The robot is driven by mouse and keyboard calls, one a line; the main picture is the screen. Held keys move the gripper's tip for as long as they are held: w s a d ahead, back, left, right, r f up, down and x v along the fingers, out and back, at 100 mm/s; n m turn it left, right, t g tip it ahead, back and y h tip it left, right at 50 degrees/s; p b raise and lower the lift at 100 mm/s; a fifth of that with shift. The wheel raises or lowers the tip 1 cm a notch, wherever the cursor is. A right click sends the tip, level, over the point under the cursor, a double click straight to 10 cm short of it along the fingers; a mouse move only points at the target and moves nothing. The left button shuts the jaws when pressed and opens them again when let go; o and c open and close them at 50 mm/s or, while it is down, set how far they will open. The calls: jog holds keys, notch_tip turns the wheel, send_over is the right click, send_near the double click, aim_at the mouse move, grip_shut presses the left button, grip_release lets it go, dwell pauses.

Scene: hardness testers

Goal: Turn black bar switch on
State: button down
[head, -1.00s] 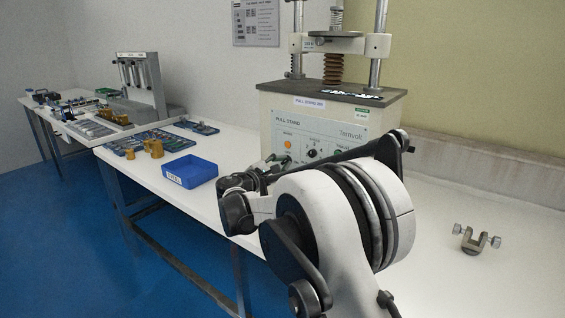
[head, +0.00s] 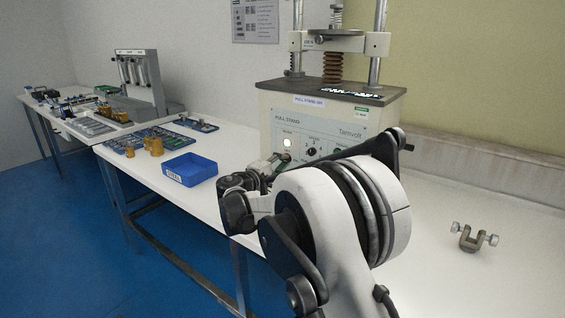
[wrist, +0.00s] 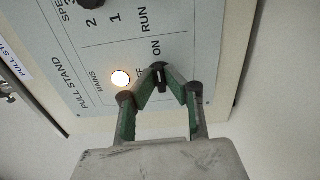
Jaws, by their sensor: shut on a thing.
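The black bar switch (wrist: 161,76) is on the pale front panel (wrist: 112,48) of the pull stand, beside the printed ON and partly hidden OFF marks. My gripper (wrist: 163,80) is shut on the switch, with a green-sided finger on each side of it. The switch's exact angle is partly hidden by the fingertips. The MAINS lamp (wrist: 120,78) beside it glows bright white; it also shows lit in the head view (head: 287,143). In the head view my gripper (head: 280,160) is against the lower left of the panel, and the switch is hard to make out there.
The pull stand (head: 375,115) stands on the white bench. A black speed knob (head: 311,151) sits to the right of the lamp. A blue bin (head: 190,169) lies left of my arm, and a metal clamp (head: 473,238) lies at right on clear bench.

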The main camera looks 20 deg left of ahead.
jog(key=shift+m, duration=0.3)
jog(key=c, duration=1.8)
grip_release()
jog(key=v, duration=1.2)
